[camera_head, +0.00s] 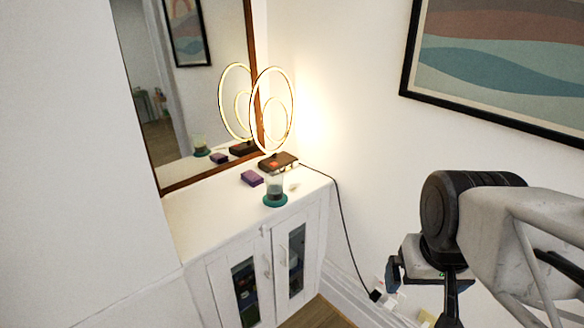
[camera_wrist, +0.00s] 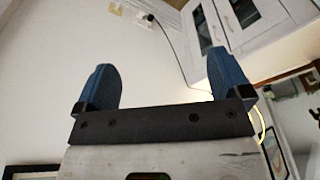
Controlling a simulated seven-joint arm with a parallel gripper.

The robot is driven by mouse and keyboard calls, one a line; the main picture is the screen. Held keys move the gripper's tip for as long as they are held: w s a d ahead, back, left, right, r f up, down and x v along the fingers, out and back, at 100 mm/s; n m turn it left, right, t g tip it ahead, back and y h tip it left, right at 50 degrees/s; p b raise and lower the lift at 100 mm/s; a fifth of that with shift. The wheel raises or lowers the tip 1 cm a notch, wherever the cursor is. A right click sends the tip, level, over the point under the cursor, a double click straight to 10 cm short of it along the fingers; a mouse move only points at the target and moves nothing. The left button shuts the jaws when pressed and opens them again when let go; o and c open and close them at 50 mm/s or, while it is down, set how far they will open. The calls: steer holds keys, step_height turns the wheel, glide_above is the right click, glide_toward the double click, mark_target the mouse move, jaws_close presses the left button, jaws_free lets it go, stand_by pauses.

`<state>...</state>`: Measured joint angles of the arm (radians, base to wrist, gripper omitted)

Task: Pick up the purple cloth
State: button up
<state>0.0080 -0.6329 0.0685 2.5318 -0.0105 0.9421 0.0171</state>
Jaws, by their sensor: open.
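The purple cloth (camera_head: 252,178) is a small folded block on the white cabinet top, left of a glass on a teal base (camera_head: 275,190). My gripper (camera_head: 418,292) is at the lower right in the head view, well to the right of the cabinet and apart from the cloth. In the wrist view my gripper (camera_wrist: 165,78) shows two blue fingers spread wide with nothing between them. The cloth does not show in the wrist view.
The white cabinet (camera_head: 190,222) stands against the wall below a wood-framed mirror (camera_head: 205,95). A lit ring lamp (camera_head: 270,112) with a dark brown box (camera_head: 278,162) at its foot stands behind the cloth. The cabinet top's front left is clear. A cord (camera_head: 342,215) hangs at right.

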steer(key=w+a+r+n+g, duration=0.1)
steer(key=w+a+r+n, duration=0.2)
steer(key=w, duration=1.3)
steer(key=w+a+r, duration=0.4)
steer(key=w+a, duration=0.2)
steer(key=w, duration=1)
steer(key=n+g, duration=0.2)
steer(key=n, duration=0.4)
glide_above(252, 175)
steer(key=f, duration=2.7)
steer(key=shift+s+d+f, duration=0.1)
steer(key=shift+s+d, duration=0.05)
steer(key=shift+d, duration=0.2)
steer(key=shift+w+a+f, duration=0.2)
steer(key=shift+a+f, duration=0.15)
steer(key=shift+f, duration=0.1)
steer(key=shift+f, duration=0.1)
